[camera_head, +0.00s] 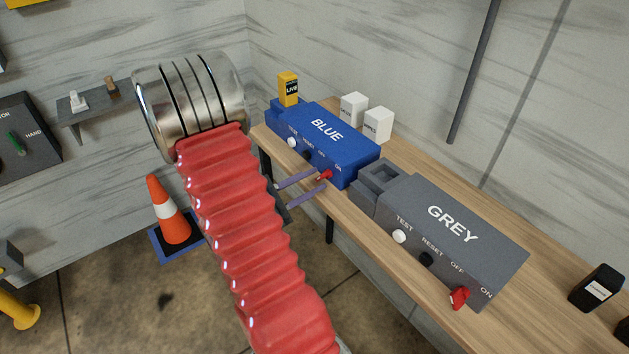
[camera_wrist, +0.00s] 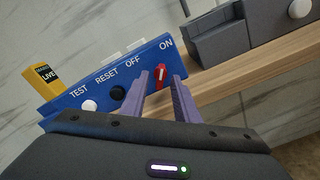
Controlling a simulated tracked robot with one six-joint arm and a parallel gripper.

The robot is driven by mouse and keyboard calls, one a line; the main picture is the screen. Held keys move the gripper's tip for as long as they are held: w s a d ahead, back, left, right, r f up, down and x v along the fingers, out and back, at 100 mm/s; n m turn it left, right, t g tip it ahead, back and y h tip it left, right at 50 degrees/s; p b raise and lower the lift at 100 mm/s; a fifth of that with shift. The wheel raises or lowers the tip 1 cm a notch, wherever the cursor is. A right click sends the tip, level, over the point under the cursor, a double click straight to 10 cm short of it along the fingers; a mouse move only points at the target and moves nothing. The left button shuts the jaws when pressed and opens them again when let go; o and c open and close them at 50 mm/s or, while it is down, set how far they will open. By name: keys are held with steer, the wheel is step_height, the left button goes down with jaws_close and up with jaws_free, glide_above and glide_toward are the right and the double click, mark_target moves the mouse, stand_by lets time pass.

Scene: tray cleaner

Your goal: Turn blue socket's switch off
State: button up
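The blue socket (camera_head: 340,158) is a blue box on the wooden bench, with TEST, RESET, OFF and ON labels; it also shows in the wrist view (camera_wrist: 62,101). Its red switch (camera_head: 324,175) sits at the ON end of the front face. In the wrist view the switch (camera_wrist: 162,75) is upright, its white mark pointing towards ON. My gripper (camera_head: 317,180) is open, its two purple fingers pointing at the switch. In the wrist view the fingers of my gripper (camera_wrist: 160,79) lie either side of the switch, with gaps visible. Contact cannot be told.
A grey socket (camera_head: 470,225) with its own red switch (camera_head: 459,298) stands right of the blue one on the bench (camera_head: 400,290). A yellow LIVE plug (camera_head: 288,88) stands in the blue socket. Two white blocks (camera_head: 354,109) are behind it. A traffic cone (camera_head: 170,212) stands on the floor.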

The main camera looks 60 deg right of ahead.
steer(key=shift+s+d, duration=0.3)
steer(key=shift+d, duration=0.3)
jaws_close()
